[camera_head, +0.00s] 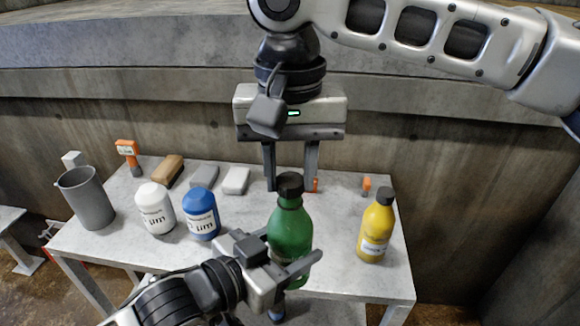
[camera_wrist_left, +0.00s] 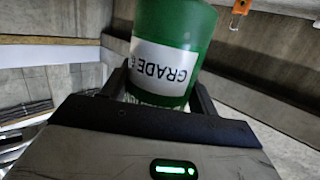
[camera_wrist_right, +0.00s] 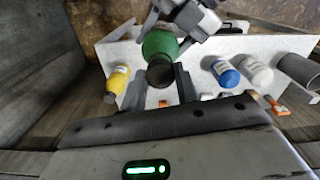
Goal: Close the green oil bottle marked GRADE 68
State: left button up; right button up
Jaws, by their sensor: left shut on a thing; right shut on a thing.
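The green oil bottle (camera_head: 290,232) stands upright near the front middle of the table. Its white label reading GRADE shows in the left wrist view (camera_wrist_left: 163,68); the number is cut off. My left gripper (camera_head: 287,262) is shut on the bottle's body from the front. A black cap (camera_head: 290,185) sits on top of the bottle; it also shows in the right wrist view (camera_wrist_right: 160,72). My right gripper (camera_head: 290,189) points down from above and is shut on the cap, one finger on each side. I cannot tell how tight the cap is.
On the table (camera_head: 335,270), a yellow bottle (camera_head: 376,228) stands right of the green one. A blue bottle (camera_head: 201,214), a white bottle (camera_head: 155,208) and a grey bin (camera_head: 86,198) stand left. A concrete wall rises behind.

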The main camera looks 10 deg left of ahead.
pick_arm(q)
jog(key=shift+r, duration=0.1)
pick_arm(e)
jog(key=shift+f, duration=0.55)
pick_arm(q)
grip_shut()
pick_arm(e)
jog(key=m, duration=0.9)
jog(key=shift+a, duration=0.1)
jog(key=m, duration=1)
jog(key=shift+w, duration=0.1)
jog(key=o, duration=0.9)
